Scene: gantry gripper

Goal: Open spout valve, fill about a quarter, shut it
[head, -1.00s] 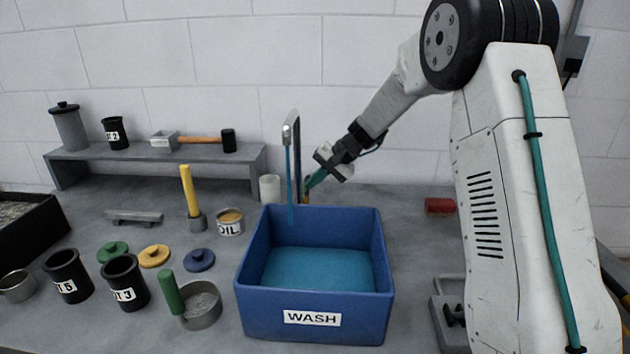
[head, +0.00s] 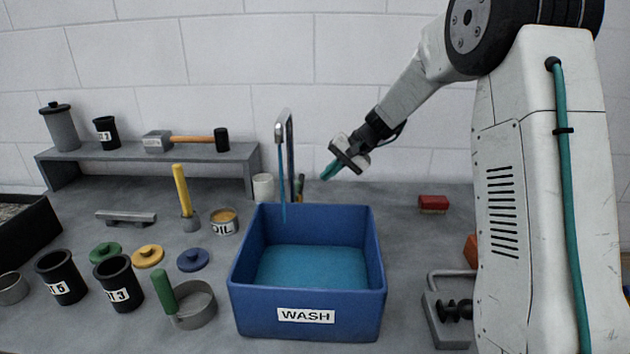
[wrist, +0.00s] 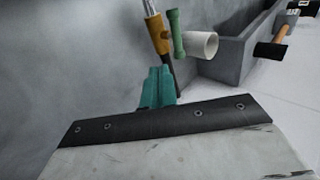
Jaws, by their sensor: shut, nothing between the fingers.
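The grey spout (head: 290,150) stands behind the blue WASH bin (head: 305,328), and a thin blue stream (head: 282,185) runs from its tip into the bin. Blue liquid (head: 311,266) covers the bin's floor, its surface well below the rim. In the wrist view, a brass valve body (wrist: 158,34) sits on the spout's pipe, with a green lever (wrist: 176,34) beside it. My gripper (head: 329,172) is shut and empty, to the right of the spout and apart from it. Its teal fingers also show in the wrist view (wrist: 157,88), below the valve.
A white cup (head: 263,187) stands just left of the spout. A shelf (head: 150,156) with a mallet stands behind.

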